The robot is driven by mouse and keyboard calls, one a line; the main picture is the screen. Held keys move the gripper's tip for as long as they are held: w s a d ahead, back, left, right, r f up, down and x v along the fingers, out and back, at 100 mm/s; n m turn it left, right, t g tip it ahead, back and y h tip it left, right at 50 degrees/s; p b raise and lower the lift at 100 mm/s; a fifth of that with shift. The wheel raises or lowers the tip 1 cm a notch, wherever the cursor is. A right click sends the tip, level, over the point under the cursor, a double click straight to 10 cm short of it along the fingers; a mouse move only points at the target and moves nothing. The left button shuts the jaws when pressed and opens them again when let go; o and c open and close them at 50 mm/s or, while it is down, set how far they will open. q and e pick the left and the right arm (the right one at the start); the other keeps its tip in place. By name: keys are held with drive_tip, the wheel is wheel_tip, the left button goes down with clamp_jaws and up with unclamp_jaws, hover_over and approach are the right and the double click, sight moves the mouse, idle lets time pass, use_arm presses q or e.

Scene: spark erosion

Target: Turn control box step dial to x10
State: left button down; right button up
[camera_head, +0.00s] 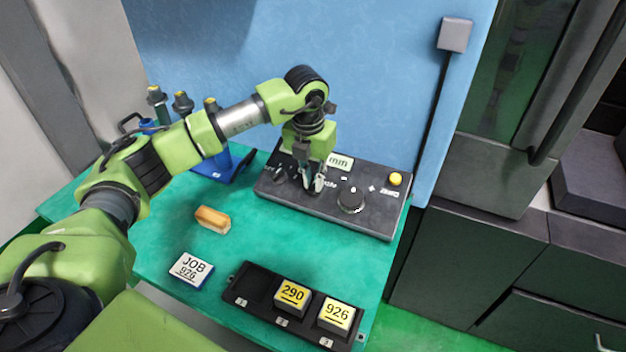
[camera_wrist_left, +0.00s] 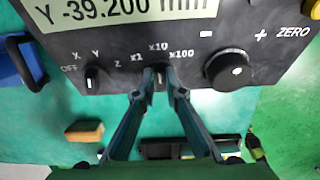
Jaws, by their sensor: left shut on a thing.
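The dark control box (camera_head: 375,215) lies on the green table. In the left wrist view its panel (camera_wrist_left: 120,60) carries the marks x1, x10 and x100 around the small step dial (camera_wrist_left: 159,75). My left gripper (camera_head: 313,184) reaches down from above, shut on the step dial; the fingertips (camera_wrist_left: 160,78) sit on both sides of it. The dial is mostly hidden between the fingers, and its pointer is hard to read; the x10 mark is straight above it. The axis dial (camera_wrist_left: 92,78), marked OFF, X, Y, Z, is to the left.
A large round knob (camera_wrist_left: 229,70) is right of the step dial. The display (camera_wrist_left: 120,12) reads Y -39.200 mm. A yellow button (camera_head: 395,179) is at the box's right.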

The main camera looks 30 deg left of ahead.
sight(310, 189)
use_arm(q)
drive_tip(key=shift+w+r, duration=0.1)
drive_tip(key=shift+r, duration=0.05)
drive_tip(key=c, duration=2.1)
unclamp_jaws()
drive_tip(key=r, duration=0.4)
drive_tip(key=s+r, duration=0.1)
drive_tip(key=r, duration=0.6)
drive_tip(key=shift+s+r, duration=0.35)
drive_tip(key=shift+r, duration=0.05)
drive_tip(key=shift+r, duration=0.1)
